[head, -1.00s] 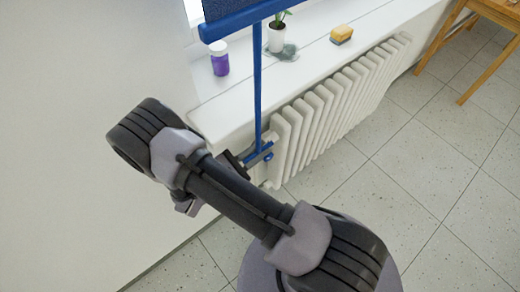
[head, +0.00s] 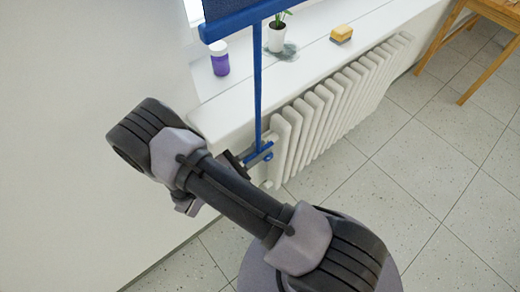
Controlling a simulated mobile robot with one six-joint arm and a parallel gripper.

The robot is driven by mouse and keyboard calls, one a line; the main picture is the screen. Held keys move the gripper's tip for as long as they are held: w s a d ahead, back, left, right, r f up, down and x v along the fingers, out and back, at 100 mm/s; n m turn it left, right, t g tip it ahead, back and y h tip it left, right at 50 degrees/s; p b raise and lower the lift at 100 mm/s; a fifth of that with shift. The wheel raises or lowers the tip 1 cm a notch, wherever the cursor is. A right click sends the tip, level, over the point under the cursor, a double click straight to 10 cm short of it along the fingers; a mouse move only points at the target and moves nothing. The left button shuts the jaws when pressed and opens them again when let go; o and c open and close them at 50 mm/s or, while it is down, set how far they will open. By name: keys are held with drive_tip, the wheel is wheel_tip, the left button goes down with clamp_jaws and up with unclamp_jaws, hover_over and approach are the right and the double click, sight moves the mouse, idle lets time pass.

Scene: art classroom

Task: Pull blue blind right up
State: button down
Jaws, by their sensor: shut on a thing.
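The blue blind (head: 238,18) hangs at the top of the head view, its bottom bar above the window sill. A long blue pull (head: 258,92) runs down from the bar, past the sill edge, to a crosspiece (head: 262,153) in front of the radiator's left end. My gripper (head: 252,157) is at this lower end, shut on the pull. My arm hides part of the gripper, so the exact contact is hard to see. The top of the blind is out of view.
On the white sill (head: 310,60) stand a purple jar (head: 220,64) with a white lid and a potted plant (head: 277,38) beside a grey-green patch. A white radiator (head: 335,105) is below. A wooden table (head: 490,12) stands top right; tiled floor is clear.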

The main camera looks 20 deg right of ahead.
sight(260, 143)
drive_tip(key=shift+s, duration=0.1)
wheel_tip(260, 143, up, 5)
drive_tip(key=p, duration=0.4)
drive_tip(key=shift+r, duration=0.1)
drive_tip(key=shift+f, duration=0.2)
drive_tip(key=c, duration=1.4)
unclamp_jaws()
drive_tip(key=p+v, duration=0.2)
drive_tip(key=v, duration=1.5)
drive_tip(key=shift+a, duration=0.15)
